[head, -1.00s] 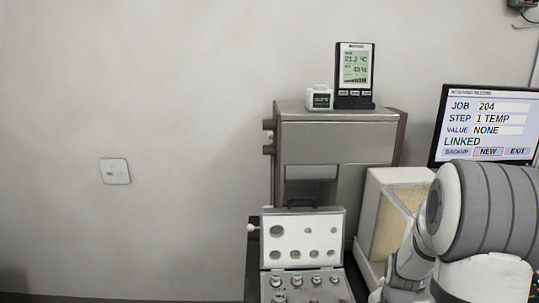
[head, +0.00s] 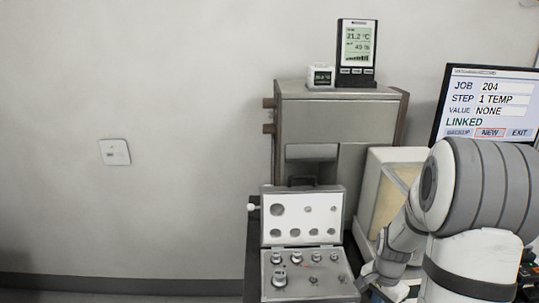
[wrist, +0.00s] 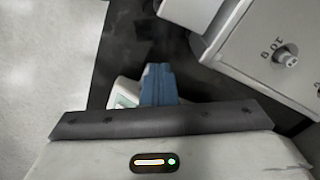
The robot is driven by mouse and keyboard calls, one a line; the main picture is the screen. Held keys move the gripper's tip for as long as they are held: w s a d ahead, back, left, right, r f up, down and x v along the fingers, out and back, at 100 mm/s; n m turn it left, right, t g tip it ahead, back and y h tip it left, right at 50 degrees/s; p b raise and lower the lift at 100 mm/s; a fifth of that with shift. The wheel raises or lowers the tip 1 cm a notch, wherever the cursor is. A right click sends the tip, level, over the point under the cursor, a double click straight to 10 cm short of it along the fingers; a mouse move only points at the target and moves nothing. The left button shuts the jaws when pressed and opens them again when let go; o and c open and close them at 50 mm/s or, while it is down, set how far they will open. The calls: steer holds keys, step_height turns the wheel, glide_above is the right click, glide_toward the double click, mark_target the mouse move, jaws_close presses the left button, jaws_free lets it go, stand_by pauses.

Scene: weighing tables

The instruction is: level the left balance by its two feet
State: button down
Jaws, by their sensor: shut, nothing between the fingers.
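A pale boxy case with a cream side panel (head: 400,180), which looks like a balance, stands behind my arm in the head view. My arm hides much of it, and its feet cannot be made out. My gripper (wrist: 158,83) has blue fingers that are together and empty, over a dark surface in the wrist view. A small white piece with a greenish face (wrist: 124,97) shows just left of the fingers, partly hidden. Contact with it cannot be told.
An open weight case (head: 304,258) holds several weights. Behind it a grey cabinet (head: 335,117) carries a thermometer display (head: 357,45). The monitor (head: 490,100) reads STEP 1 TEMP, VALUE NONE. In the wrist view a grey panel (wrist: 270,25) bears a knob; pale floor (wrist: 40,60) lies left.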

steer(key=shift+a, duration=0.1)
steer(key=shift+s+a, duration=0.15)
steer(key=shift+a, duration=0.1)
step_height(320, 180, up, 6)
steer(key=p, duration=0.4)
steer(key=s+a+r+n+t, duration=0.3)
steer(key=s+a+r+n, duration=0.8)
steer(key=s+r, duration=0.3)
step_height(320, 180, up, 2)
steer(key=shift+s+a+n, duration=0.2)
steer(key=shift+a+n, duration=0.1)
steer(key=shift+a, duration=0.15)
